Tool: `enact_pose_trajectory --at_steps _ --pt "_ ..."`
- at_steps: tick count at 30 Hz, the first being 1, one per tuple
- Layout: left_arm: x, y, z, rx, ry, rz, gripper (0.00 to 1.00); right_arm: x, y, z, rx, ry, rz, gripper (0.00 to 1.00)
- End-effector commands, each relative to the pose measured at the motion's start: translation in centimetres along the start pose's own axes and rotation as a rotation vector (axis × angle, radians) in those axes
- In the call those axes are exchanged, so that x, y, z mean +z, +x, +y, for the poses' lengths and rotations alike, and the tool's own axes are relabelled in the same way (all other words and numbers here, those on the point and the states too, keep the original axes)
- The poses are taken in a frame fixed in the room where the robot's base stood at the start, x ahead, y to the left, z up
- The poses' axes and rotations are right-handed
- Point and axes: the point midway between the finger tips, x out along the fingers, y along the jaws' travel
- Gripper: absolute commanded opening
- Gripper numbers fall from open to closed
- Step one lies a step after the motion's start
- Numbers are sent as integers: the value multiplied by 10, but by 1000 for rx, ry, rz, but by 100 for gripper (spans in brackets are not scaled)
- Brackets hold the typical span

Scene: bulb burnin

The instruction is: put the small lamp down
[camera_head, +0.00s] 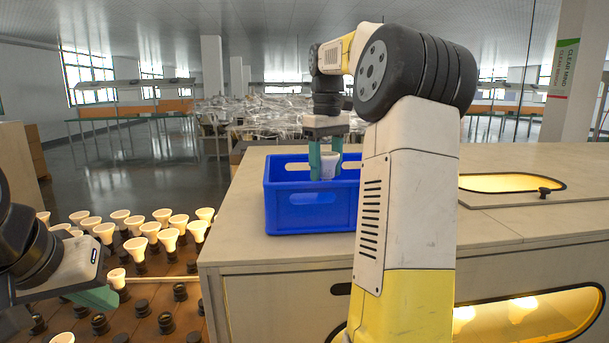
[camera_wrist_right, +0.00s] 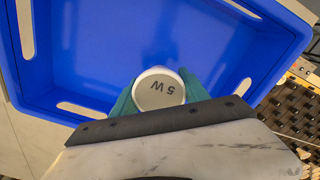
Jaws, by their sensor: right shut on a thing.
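The small lamp (camera_head: 329,166) is white and held between the green fingers of my right gripper (camera_head: 327,160). In the right wrist view the lamp (camera_wrist_right: 158,90) shows its round face marked "5W", with the gripper (camera_wrist_right: 158,98) shut on it. The lamp is at the opening of the blue crate (camera_head: 310,212); its lower part is hidden by the front wall. In the right wrist view the visible crate floor (camera_wrist_right: 150,45) is bare. My left gripper (camera_head: 103,295) is low at the left, beside a white lamp (camera_head: 117,278); its jaw opening is unclear.
The crate stands on a wooden bench top (camera_head: 240,185), near its left edge. Rows of lit lamps (camera_head: 150,229) and dark sockets (camera_head: 101,323) fill the rack at lower left. A glowing window (camera_head: 510,182) with a knob (camera_head: 544,193) is at right.

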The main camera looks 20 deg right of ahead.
Motion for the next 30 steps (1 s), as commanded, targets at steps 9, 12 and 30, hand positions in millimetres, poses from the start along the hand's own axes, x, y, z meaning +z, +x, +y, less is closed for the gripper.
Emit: enact_pose_trajectory --at_steps 9,12,30 --pt "0 0 0 0 0 0 0 0 19 0 0 0 0 12" --pt "0 0 0 0 0 0 0 0 19 0 0 0 0 12" --pt "0 0 0 0 0 0 0 0 18 0 0 0 1 75"
